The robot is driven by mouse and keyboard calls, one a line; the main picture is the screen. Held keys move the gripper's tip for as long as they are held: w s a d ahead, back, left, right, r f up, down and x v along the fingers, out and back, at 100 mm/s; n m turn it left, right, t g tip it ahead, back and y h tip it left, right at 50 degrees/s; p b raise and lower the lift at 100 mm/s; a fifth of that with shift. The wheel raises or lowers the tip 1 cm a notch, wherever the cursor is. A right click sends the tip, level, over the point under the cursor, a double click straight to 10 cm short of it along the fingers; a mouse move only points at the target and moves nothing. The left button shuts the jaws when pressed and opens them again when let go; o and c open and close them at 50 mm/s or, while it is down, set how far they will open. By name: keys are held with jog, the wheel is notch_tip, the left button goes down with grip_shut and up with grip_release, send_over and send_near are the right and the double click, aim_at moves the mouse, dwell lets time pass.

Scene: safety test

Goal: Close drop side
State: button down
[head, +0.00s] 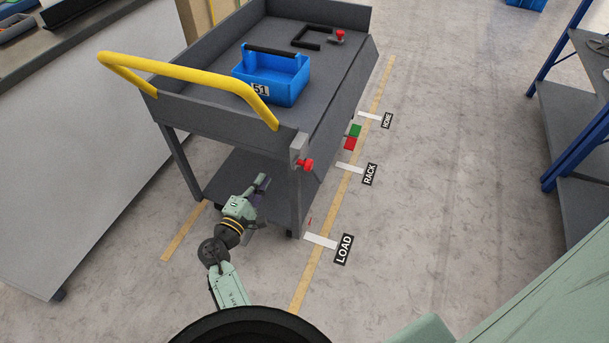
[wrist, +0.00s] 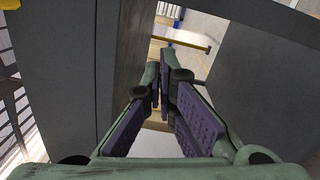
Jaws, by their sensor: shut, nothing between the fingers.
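The dark grey cart (head: 225,105) has raised walls on its left, far and handle ends. On its right long side a grey drop side panel (head: 335,105) slopes down and outward from the deck edge. A red knob (head: 306,165) is at the near right corner, and another red knob (head: 339,36) is at the far right corner. My gripper (head: 263,180) is shut and empty, low beside the near right leg, over the lower shelf. In the wrist view its purple-padded fingers (wrist: 164,72) point between grey surfaces; I cannot tell which cart parts these are.
A blue tote (head: 275,85) and a black bracket (head: 312,36) rest on the deck. A yellow handle (head: 190,78) spans the near end. A blue-framed shelf (head: 570,130) stands right, a workbench (head: 80,150) left.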

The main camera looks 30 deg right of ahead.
jog(key=s+d+f+n+g+h, duration=0.1)
jog(key=s+d+f+g+h, duration=0.2)
jog(key=s+d, duration=0.4)
jog(key=f+p+x, duration=0.1)
jog(key=p+x, duration=0.1)
jog(key=x, duration=0.6)
jog(key=shift+w+d+t, duration=0.2)
jog(key=shift+d+t, duration=0.1)
jog(key=shift+d, duration=0.1)
jog(key=shift+s+n, duration=0.1)
jog(key=shift+n, duration=0.2)
jog(key=shift+s+d+n, duration=0.2)
jog(key=shift+n, duration=0.1)
